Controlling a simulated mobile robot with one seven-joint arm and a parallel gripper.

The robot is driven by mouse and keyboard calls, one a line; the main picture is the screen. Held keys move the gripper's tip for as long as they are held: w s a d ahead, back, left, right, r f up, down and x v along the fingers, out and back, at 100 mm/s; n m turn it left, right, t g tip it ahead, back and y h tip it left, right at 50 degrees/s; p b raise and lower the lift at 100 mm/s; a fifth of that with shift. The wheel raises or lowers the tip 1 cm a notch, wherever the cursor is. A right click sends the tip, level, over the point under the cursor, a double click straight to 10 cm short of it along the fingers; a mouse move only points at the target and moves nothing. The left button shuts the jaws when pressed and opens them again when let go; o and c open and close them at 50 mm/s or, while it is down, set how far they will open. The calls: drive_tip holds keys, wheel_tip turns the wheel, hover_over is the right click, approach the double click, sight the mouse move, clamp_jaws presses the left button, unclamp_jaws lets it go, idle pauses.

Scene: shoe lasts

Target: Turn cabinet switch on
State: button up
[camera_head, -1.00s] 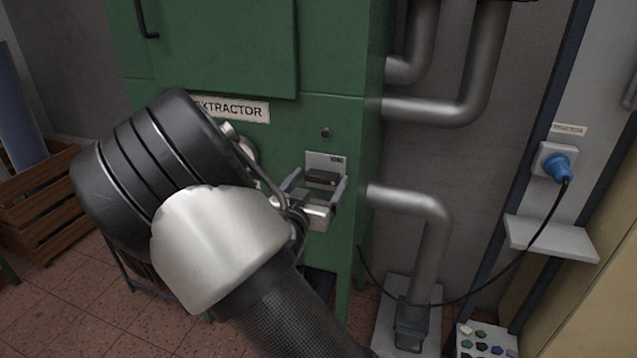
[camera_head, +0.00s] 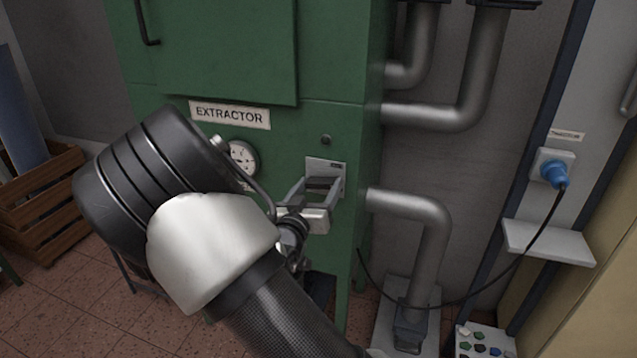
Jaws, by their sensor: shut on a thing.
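The green extractor cabinet (camera_head: 230,50) fills the middle of the view. Its switch has a grey plate (camera_head: 336,166) on the lower right of the front, with a dark lever (camera_head: 320,184) low on the plate. My gripper (camera_head: 320,186) is at the plate with its two fingers on either side of the lever, shut on it. The fingers hide part of the lever, so its exact position is hard to tell.
A round gauge (camera_head: 241,158) and an EXTRACTOR label (camera_head: 230,115) are left of the switch. Grey pipes (camera_head: 425,205) run along the cabinet's right side. A blue plug (camera_head: 553,173) with a black cable is on the right panel. A wooden crate (camera_head: 38,215) stands far left.

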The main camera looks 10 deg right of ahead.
drive_tip(key=n+p, duration=0.3)
drive_tip(key=n, duration=0.1)
drive_tip(key=shift+a+r+n, duration=0.1)
drive_tip(key=shift+r+n, duration=0.05)
drive_tip(key=shift+n, duration=0.15)
drive_tip(key=n+p, duration=0.2)
drive_tip(key=n, duration=0.1)
drive_tip(key=shift+n+p, duration=0.3)
drive_tip(key=shift+n, duration=0.1)
drive_tip(key=n+p, duration=0.1)
drive_tip(key=n, duration=0.1)
drive_tip(key=n+p, duration=0.1)
drive_tip(key=n, duration=0.1)
drive_tip(key=shift+a+f, duration=0.1)
drive_tip(key=shift+f, duration=0.1)
drive_tip(key=shift+f+n+p, duration=0.15)
drive_tip(key=shift+n+p, duration=0.25)
drive_tip(key=shift+n, duration=1.2)
drive_tip(key=o, duration=1)
drive_tip(key=shift+o, duration=0.2)
drive_tip(key=v, duration=1.7)
